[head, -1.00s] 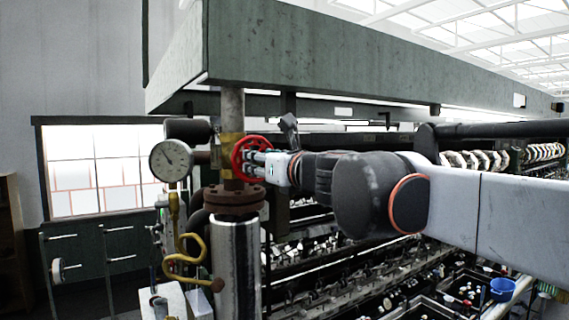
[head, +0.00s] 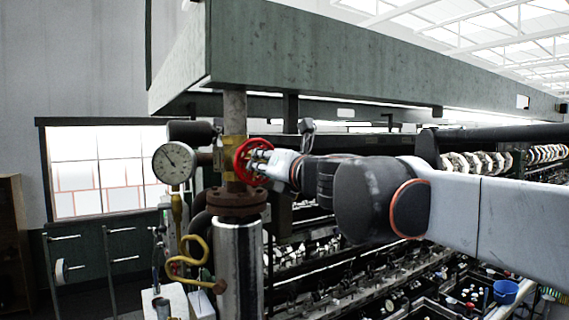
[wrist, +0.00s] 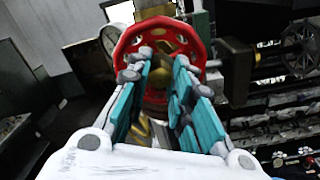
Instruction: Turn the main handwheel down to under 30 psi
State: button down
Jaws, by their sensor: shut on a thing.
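The red main handwheel (head: 242,169) sits on a brass valve (head: 233,150) in the vertical pipe. My gripper (head: 258,163) reaches it from the right, with its fingers at the wheel. In the wrist view, the teal-padded fingers (wrist: 162,80) straddle part of the red wheel (wrist: 190,42), shut on it with the wheel's width between them. The round white pressure gauge (head: 174,163) is left of the valve. Its dark needle points to the upper left; the numbers are too small to read. In the wrist view the gauge (wrist: 109,38) is partly hidden behind the wheel.
A rusty flange (head: 235,201) and a coiled yellow pipe (head: 190,255) are below the valve. A large green beam (head: 330,60) runs overhead. Rows of reeling machinery (head: 330,280) and a blue bowl (head: 505,291) are at the right.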

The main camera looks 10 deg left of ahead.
jog(key=m, duration=1)
jog(key=shift+p, duration=0.3)
jog(key=c, duration=1.5)
grip_release()
